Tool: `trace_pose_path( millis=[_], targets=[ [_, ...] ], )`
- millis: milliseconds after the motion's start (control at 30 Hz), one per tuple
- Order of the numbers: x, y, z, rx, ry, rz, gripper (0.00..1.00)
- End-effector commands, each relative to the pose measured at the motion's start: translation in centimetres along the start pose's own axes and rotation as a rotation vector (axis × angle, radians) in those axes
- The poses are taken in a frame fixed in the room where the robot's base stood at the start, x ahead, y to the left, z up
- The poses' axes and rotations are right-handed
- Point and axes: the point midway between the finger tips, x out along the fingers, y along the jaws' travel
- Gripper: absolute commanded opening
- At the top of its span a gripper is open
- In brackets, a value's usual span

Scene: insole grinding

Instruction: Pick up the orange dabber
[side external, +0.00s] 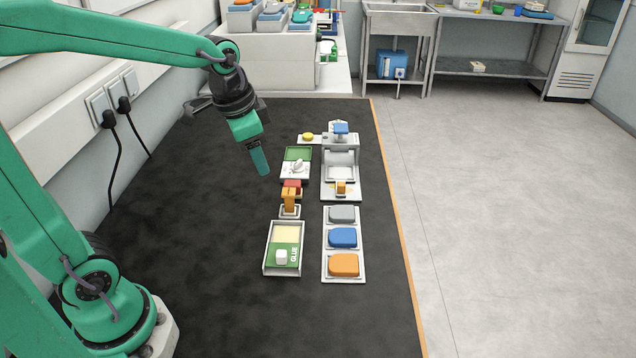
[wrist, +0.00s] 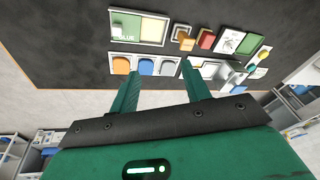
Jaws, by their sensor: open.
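An upright orange block (side external: 289,201), which looks like the dabber, stands in a small pale holder (side external: 290,212) in the left row of the side external view. A red block (side external: 292,186) is right behind it. The orange block (wrist: 185,32) and the red block (wrist: 206,38) also show in the wrist view, beyond the fingers. My gripper (side external: 262,166) is open and empty, in the air above the mat, behind and left of the orange block. Its two fingers (wrist: 160,78) are spread apart in the wrist view. Nothing is between them.
A white tray (side external: 327,277) holds grey, blue and orange pads. A glue tray (side external: 267,262) is in front of the holder, and a green-and-white box (side external: 294,168) is behind it. A white machine (side external: 340,165) stands to the right. The dark mat (side external: 190,270) is clear at left.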

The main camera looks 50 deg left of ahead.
Motion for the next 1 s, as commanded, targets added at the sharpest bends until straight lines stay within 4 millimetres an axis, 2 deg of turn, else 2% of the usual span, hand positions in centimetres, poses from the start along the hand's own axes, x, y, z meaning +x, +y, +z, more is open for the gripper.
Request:
trace_pose_path(
  millis=[400,700,833,1000],
  targets=[
    [6.9,-4.0,-3.6,0.209,-0.12,0.067,0.47],
    [12.7,-6.5,-4.9,0.351,-0.185,0.13,0.47],
    [14.4,-7.0,-5.1,0.39,-0.2,0.15,0.47],
    [15.4,-7.4,-5.2,0.415,-0.208,0.161,0.47]
  ],
)
